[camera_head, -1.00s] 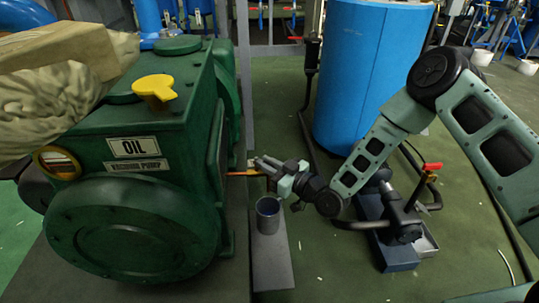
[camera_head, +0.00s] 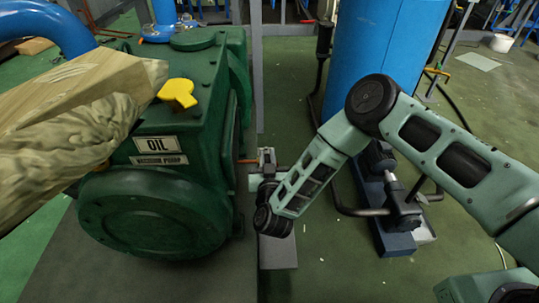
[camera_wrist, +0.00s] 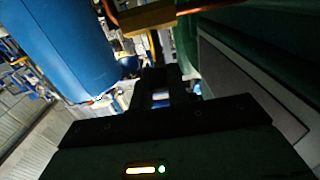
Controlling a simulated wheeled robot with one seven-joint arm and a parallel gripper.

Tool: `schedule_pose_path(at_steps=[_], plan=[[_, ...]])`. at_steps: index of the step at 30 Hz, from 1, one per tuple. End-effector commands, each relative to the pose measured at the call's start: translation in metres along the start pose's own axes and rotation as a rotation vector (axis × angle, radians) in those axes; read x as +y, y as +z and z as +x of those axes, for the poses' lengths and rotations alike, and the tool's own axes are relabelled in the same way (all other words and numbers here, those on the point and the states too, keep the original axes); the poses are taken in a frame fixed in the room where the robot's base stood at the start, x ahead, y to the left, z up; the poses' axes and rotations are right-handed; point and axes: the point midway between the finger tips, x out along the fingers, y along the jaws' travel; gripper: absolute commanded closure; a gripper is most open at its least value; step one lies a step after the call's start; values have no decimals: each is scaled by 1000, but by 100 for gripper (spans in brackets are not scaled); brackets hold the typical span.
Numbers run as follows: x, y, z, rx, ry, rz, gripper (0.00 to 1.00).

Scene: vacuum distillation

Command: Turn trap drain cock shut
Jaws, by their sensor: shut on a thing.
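The trap drain cock is a small brass body (camera_wrist: 150,18) at the top of the wrist view, on a copper pipe (camera_wrist: 190,8). In the head view that pipe (camera_head: 247,161) comes out from the right side of the green pump. My gripper (camera_head: 266,157) is at the pipe's end, shut on the cock's handle. In the wrist view my dark fingers (camera_wrist: 155,82) reach up to just below the brass body.
The green vacuum pump (camera_head: 150,215) with a yellow cap (camera_head: 177,92) stands close left of my gripper. A grey plate (camera_head: 278,254) lies below my arm. A blue cylinder (camera_head: 370,60) and a blue base with metal fittings (camera_head: 390,232) stand to the right. A wooden piece (camera_head: 95,85) fills the left.

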Motion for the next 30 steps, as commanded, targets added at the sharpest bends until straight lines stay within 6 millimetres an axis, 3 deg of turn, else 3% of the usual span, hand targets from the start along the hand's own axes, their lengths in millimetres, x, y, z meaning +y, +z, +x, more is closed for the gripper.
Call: schedule_pose_path(at_steps=[19, 20, 21, 22, 30], plan=[[-2, 0, 1, 1, 52, 2, 100], [-2, 0, 1, 1, 52, 2, 78], [-2, 0, 1, 1, 52, 2, 67], [-2, 0, 1, 1, 52, 2, 62], [-2, 0, 0, 1, 51, 2, 62]])
